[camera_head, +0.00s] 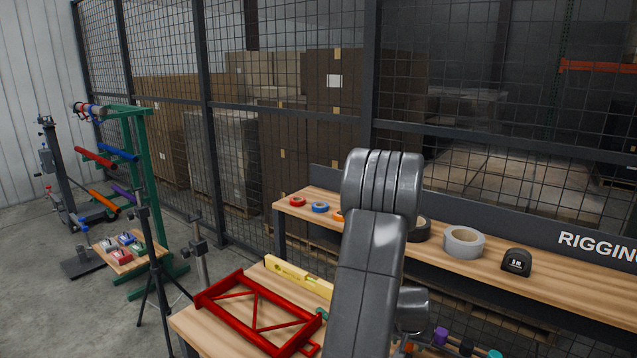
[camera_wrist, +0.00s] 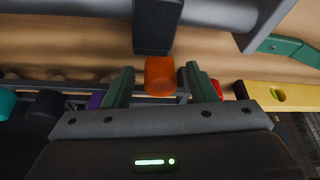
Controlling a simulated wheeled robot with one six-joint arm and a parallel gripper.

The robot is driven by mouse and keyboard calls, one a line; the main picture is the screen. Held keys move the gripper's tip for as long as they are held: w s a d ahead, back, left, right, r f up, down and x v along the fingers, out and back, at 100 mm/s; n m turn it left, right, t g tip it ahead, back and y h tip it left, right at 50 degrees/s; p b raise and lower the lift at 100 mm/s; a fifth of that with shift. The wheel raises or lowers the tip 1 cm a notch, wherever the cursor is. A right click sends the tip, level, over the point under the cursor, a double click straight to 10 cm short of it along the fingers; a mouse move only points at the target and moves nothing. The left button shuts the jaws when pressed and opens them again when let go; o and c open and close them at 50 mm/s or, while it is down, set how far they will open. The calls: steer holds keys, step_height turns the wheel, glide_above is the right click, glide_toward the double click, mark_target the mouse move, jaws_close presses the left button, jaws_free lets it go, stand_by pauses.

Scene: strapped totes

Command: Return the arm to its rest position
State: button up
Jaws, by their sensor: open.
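My arm (camera_head: 370,260) rises through the middle of the head view, bent at a rounded grey joint at the top. My gripper is hidden in the head view. In the wrist view my gripper (camera_wrist: 160,88) shows two dark green fingers spread apart. An orange piece (camera_wrist: 160,75) appears in the gap between them, below a dark block (camera_wrist: 157,25). I see no clear contact with either finger, and cannot tell its depth from this view.
A bench with a red frame (camera_head: 262,318) and yellow level (camera_head: 296,276) stands front left. The rear bench holds grey tape (camera_head: 463,242) and a tape measure (camera_head: 516,262). Coloured handles, one purple (camera_head: 440,336), sit beside my arm. A mesh fence (camera_head: 290,120) runs behind.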

steer(key=shift+x, duration=1.45)
steer(key=shift+s+r, duration=0.1)
steer(key=shift+r, duration=0.05)
steer(key=shift+r, duration=0.1)
